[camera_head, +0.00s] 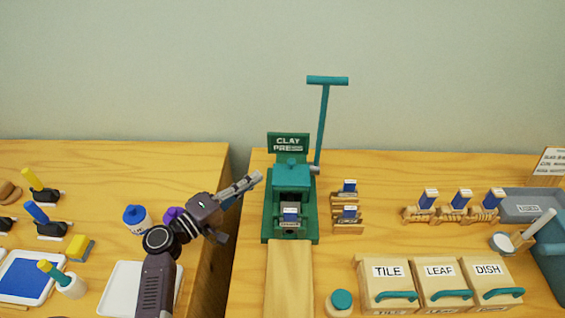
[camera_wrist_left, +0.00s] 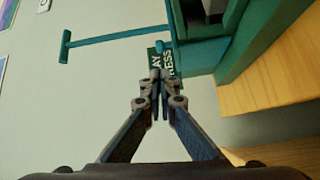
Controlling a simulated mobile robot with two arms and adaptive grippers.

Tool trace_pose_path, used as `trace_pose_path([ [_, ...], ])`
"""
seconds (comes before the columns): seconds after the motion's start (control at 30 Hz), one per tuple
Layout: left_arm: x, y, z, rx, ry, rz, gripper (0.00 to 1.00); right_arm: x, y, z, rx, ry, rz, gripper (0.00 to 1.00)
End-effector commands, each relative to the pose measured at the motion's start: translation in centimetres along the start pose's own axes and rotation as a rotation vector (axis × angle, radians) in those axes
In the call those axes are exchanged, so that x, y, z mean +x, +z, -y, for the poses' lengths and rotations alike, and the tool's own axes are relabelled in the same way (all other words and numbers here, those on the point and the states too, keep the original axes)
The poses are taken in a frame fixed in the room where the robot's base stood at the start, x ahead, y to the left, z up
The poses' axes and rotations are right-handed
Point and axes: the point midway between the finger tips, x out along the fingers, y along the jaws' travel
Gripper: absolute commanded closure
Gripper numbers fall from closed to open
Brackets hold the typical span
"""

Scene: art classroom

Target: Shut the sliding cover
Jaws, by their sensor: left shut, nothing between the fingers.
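The green clay press (camera_head: 291,172) stands on the right-hand table, with a sign reading CLAY PRESS (camera_head: 288,142) and a tall T-shaped lever (camera_head: 322,122) upright at its right. Its low front opening shows a block with a blue label (camera_head: 290,213). I cannot tell for sure which part is the sliding cover. My left gripper (camera_head: 257,179) is shut and empty, left of the press and apart from it. In the left wrist view, the shut fingertips (camera_wrist_left: 157,76) overlap the sign, and the press body (camera_wrist_left: 245,40) is at upper right, with a dark opening. My right gripper is out of view.
A wooden board (camera_head: 289,280) lies before the press. Boxes marked TILE (camera_head: 388,271), LEAF (camera_head: 440,271) and DISH (camera_head: 488,269) have teal handles. Small labelled stands (camera_head: 347,225) sit right of the press. A gap separates the two tables. A white tray (camera_head: 122,290) is at left.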

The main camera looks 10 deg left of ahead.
Motion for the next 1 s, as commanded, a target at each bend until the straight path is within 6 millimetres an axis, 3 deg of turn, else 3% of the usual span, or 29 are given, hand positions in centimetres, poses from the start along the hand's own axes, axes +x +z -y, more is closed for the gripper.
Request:
trace_pose_path([
  [0.17, 1.0, 0.0, 0.1, -0.002, 0.003, -0.001, 1.00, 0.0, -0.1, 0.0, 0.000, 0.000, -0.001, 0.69],
  [0.63, 8.7, 0.0, 0.1, -0.002, 0.002, 0.001, 1.00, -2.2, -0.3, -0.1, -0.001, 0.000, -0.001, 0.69],
  [1.0, 10.0, 0.1, 0.3, 0.000, 0.000, 0.000, 1.00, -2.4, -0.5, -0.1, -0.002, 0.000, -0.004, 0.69],
])
